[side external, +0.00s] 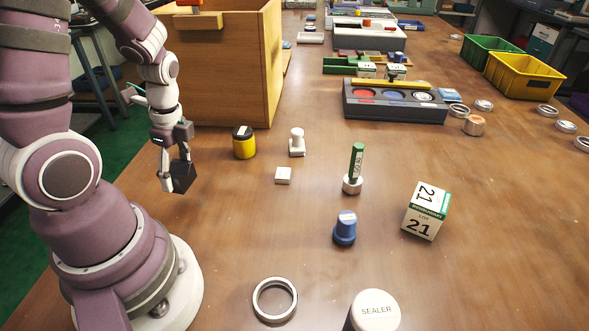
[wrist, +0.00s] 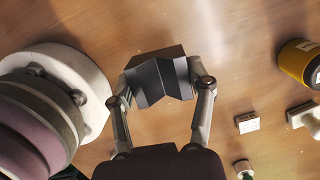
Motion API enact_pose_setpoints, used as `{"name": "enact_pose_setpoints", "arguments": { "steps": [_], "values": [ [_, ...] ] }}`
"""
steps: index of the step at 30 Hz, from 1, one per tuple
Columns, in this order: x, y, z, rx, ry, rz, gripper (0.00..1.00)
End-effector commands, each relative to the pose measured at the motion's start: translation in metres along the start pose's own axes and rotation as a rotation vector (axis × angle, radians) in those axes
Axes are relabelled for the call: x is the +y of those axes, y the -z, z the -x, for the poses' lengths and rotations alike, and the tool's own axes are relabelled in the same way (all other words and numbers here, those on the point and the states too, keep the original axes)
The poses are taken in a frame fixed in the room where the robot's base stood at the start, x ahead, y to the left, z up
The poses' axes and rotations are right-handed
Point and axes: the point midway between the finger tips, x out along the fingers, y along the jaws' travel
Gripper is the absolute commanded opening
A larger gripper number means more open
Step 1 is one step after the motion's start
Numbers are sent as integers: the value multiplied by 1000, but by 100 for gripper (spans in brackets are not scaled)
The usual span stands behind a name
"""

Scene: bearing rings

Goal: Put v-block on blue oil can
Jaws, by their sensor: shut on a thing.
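The v-block (side external: 183,178) is a dark grey block with a V-shaped notch. My gripper (side external: 176,170) is shut on it and holds it above the table near my base, at the left. In the wrist view the v-block (wrist: 152,82) sits between the two fingers of my gripper (wrist: 164,88), its notch showing. The blue oil can (side external: 345,229) looks like the small blue piece with a pale label on top, standing upright on the table to the right of my gripper and nearer the camera. It is not seen in the wrist view.
A number cube (side external: 426,210), metal ring (side external: 274,299) and sealer can (side external: 374,311) surround the blue can. A wooden box (side external: 225,70) stands behind.

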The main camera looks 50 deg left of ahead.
Motion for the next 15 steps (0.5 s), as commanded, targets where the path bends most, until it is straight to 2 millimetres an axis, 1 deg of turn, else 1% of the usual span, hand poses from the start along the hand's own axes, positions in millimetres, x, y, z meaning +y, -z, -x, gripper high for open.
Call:
{"name": "enact_pose_setpoints", "arguments": {
  "steps": [1, 4, 6, 8, 9, 11, 12, 15],
  "values": [
    [-2, 18, 8, 6, 16, -89, 13],
    [4, 56, 23, 14, 38, -275, 13],
    [14, 83, 35, 17, 54, -420, 13],
    [28, 105, 47, 17, 71, -555, 13],
    [39, 119, 54, 18, 82, -649, 13],
    [60, 137, 65, 15, 102, -792, 13],
    [75, 147, 72, 13, 116, -886, 13],
    [112, 161, 87, 6, 149, -1098, 13]
  ]
}}
